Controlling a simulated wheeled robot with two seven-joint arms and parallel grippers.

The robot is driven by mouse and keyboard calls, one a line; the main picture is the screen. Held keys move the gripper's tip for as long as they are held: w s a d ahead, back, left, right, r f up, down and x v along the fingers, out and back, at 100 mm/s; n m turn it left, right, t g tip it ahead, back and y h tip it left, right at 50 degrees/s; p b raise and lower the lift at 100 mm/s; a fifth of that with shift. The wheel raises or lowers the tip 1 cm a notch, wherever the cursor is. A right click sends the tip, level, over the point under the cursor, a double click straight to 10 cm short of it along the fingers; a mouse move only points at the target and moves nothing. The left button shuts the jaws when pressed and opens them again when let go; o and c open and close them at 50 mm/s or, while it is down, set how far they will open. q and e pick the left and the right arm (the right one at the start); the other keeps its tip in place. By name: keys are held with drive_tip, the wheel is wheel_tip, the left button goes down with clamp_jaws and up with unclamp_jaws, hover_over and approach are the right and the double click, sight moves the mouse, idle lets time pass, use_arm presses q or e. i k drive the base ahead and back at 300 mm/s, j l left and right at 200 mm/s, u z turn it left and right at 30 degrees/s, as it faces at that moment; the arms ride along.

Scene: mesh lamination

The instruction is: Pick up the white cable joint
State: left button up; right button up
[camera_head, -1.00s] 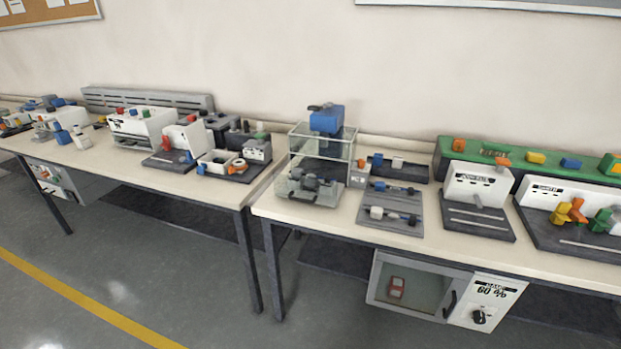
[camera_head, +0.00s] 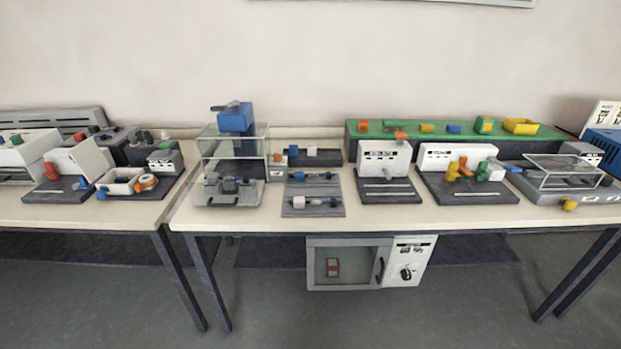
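A grey board (camera_head: 299,211) on the right table carries two dark rods with small fittings. A small pale fitting (camera_head: 297,201) sits at the left part of the front rod, with a blue piece toward its right end. A white block (camera_head: 312,151) stands in the dark tray behind the board. Which of these is the white cable joint I cannot tell at this size. Neither of my grippers is in view.
A clear-walled blue press (camera_head: 236,121) stands left of the board. White machines on dark bases (camera_head: 385,160) stand right of it. A green rack (camera_head: 463,133) runs behind. A gap separates the two tables. Floor in front is free.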

sight(299, 202)
drive_tip(key=i+j+z, duration=0.1)
drive_tip(key=i+z, duration=0.15)
drive_tip(key=i, duration=0.15)
drive_tip(key=i+j+z, duration=0.25)
drive_tip(key=i, duration=0.15)
